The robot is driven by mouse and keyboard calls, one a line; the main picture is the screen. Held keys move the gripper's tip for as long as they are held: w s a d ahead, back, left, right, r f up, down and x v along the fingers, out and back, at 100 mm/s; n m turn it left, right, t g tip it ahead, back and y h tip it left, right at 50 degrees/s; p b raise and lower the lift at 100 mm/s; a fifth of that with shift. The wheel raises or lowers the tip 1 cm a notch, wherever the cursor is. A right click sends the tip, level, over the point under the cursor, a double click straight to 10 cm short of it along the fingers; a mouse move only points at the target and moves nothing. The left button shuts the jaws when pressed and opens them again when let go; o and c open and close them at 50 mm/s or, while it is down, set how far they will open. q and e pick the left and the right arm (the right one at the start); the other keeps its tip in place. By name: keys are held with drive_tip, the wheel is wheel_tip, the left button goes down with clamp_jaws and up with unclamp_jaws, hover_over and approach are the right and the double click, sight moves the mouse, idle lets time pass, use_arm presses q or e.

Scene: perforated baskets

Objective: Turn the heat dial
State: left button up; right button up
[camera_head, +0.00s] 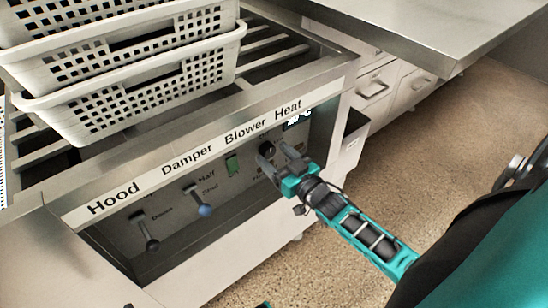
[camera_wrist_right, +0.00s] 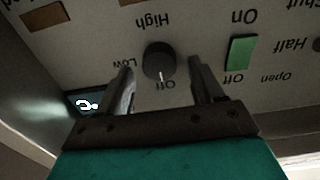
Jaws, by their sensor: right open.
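The heat dial (camera_head: 266,149) is a small black round knob on the grey control panel under the "Heat" label. In the right wrist view the dial (camera_wrist_right: 160,60) shows upside down, its white mark toward "Off", with "Low" and "High" around it. My right gripper (camera_head: 273,157) is at the panel just below the dial. In the right wrist view its two fingers (camera_wrist_right: 166,85) are spread, one to each side of the dial's lower part. I cannot tell whether they touch it. My left gripper is not in view.
A green blower switch (camera_head: 232,164) sits left of the dial, beside the damper lever (camera_head: 205,210) and hood lever (camera_head: 151,244). A small display (camera_head: 299,117) is right of the dial. White perforated baskets (camera_head: 150,94) are stacked on the slatted top. Open floor (camera_head: 440,130) lies right.

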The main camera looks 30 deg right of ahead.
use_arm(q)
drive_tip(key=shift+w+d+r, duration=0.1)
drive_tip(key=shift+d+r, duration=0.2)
use_arm(e)
drive_tip(key=shift+w, duration=0.5)
drive_tip(key=c, duration=1)
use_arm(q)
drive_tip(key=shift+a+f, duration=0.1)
